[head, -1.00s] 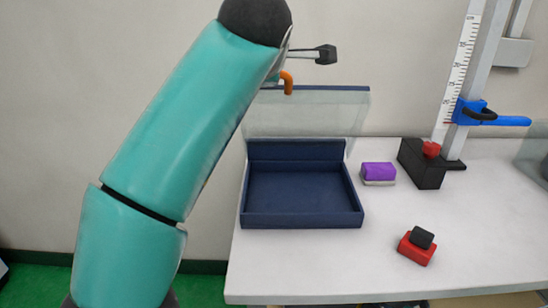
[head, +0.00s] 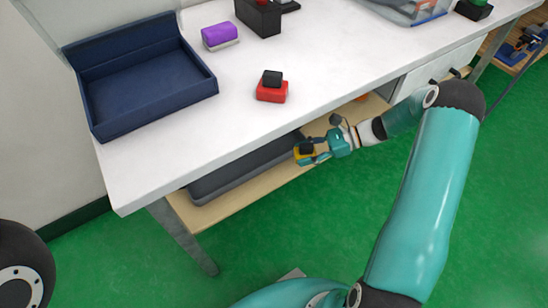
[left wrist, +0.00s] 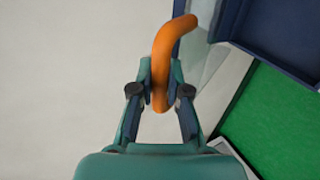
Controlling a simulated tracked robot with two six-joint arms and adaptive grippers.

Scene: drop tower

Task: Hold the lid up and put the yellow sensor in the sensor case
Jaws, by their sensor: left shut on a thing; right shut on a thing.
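The sensor case (head: 150,88) is a dark blue open box at the left of the white table in the head view, and looks empty. The yellow sensor (head: 301,158), with a black top, is held by my right gripper (head: 316,155) in front of the table, below the tabletop's height and near the lower shelf. In the left wrist view my left gripper (left wrist: 160,98) is shut on the orange handle (left wrist: 160,55) of the lid. Part of the clear lid (left wrist: 205,48) shows beside it. My left gripper is out of the head view.
A red sensor with a black top (head: 271,92) and a purple one (head: 219,37) stand right of the case on the table (head: 330,60). A black block (head: 258,18) is behind. The table's front edge lies between the yellow sensor and the case. A grey tray (head: 245,168) is on the shelf.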

